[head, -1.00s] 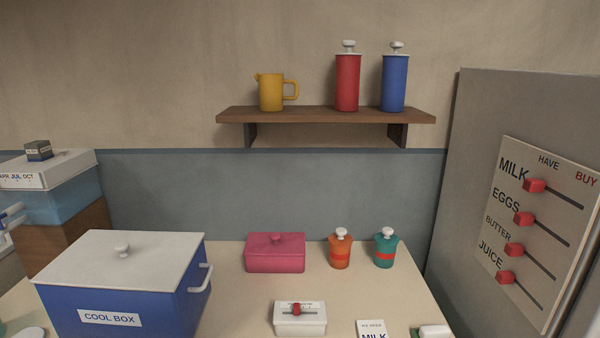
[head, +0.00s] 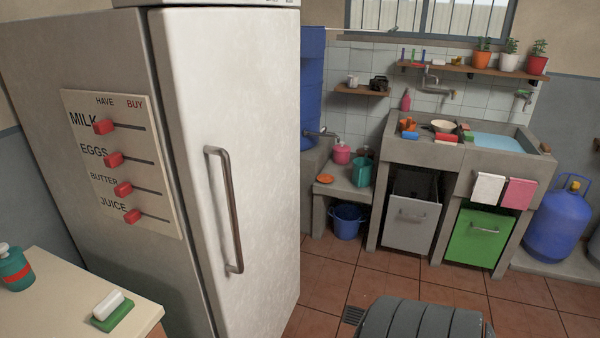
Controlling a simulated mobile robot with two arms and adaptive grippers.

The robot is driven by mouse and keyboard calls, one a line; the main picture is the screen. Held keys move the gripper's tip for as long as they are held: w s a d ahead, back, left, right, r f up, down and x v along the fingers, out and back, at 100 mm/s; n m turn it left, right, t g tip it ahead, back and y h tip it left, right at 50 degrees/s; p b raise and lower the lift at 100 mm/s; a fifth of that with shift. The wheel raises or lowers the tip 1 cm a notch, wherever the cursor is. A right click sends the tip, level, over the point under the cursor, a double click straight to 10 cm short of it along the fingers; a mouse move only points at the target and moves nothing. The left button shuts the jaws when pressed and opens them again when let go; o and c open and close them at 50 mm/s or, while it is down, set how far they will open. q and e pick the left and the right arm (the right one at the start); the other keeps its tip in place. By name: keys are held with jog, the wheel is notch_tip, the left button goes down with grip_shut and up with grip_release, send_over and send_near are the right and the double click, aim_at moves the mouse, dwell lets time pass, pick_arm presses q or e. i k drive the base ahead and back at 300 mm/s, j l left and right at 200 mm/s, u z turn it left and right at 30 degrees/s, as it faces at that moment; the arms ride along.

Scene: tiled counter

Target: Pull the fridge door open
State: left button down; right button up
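The fridge (head: 110,50) stands at the left of the head view, tall and off-white. Its door (head: 265,110) faces right of centre and looks shut against the body. A long vertical brownish metal handle (head: 230,210) is fixed near the door's left edge. A board (head: 150,175) with red sliders for milk, eggs, butter and juice is on the fridge's side. Neither of my grippers shows in the head view.
A counter corner (head: 60,310) at lower left holds a teal bottle (head: 14,268) and a white block on a green base (head: 112,309). Tiled floor (head: 385,276) lies right of the fridge. Beyond are a sink unit (head: 400,150), blue bucket (head: 347,222) and blue gas cylinder (head: 558,220).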

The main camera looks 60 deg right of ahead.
aim_at(229, 78)
jog(key=z, duration=1.65)
